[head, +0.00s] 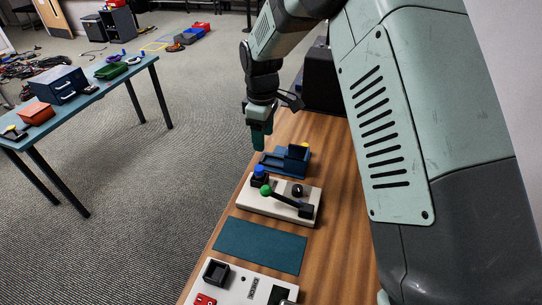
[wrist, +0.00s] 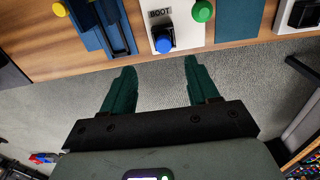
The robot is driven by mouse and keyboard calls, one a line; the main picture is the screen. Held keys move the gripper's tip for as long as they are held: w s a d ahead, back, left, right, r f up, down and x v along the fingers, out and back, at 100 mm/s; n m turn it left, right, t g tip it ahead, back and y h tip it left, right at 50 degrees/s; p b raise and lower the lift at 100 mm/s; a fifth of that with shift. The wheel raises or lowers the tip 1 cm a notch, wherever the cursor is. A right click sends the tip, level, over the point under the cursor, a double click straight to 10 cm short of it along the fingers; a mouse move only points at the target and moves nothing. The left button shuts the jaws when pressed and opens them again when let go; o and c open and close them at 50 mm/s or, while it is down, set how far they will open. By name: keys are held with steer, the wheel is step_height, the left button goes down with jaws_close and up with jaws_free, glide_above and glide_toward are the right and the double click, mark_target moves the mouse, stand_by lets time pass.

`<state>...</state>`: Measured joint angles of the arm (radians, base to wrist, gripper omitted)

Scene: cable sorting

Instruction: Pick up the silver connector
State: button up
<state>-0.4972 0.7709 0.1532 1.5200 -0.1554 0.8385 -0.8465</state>
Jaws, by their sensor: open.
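I cannot make out a silver connector for certain in either view. A small greyish metallic piece (head: 291,302) shows at the bottom edge of the head view, cut off and too small to tell. My gripper (head: 258,140) points down near the left edge of the wooden table, by a blue fixture (head: 285,160). In the wrist view my gripper (wrist: 159,68) is open, with green fingers apart and only grey carpet between them. The table edge, a blue button (wrist: 164,44) labelled BOOT and a green knob (wrist: 202,11) lie beyond the fingertips.
A white panel (head: 250,205) with a black lever stands on the wooden table (head: 335,185). A flat teal mat (head: 260,245) lies bare before it. Another white panel (head: 228,290) is nearest. A side table (head: 100,97) with boxes stands left, across open carpet.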

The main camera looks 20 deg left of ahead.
mark_target(260, 168)
steer(key=shift+n, duration=0.4)
steer(key=f, duration=0.1)
steer(key=a+f, duration=0.1)
steer(key=f, duration=0.1)
steer(key=shift+s+a+f, duration=0.15)
steer(key=shift+a+f, duration=0.2)
steer(key=shift+a, duration=0.05)
steer(key=f, duration=1)
steer(key=shift+d, duration=0.2)
jaws_close()
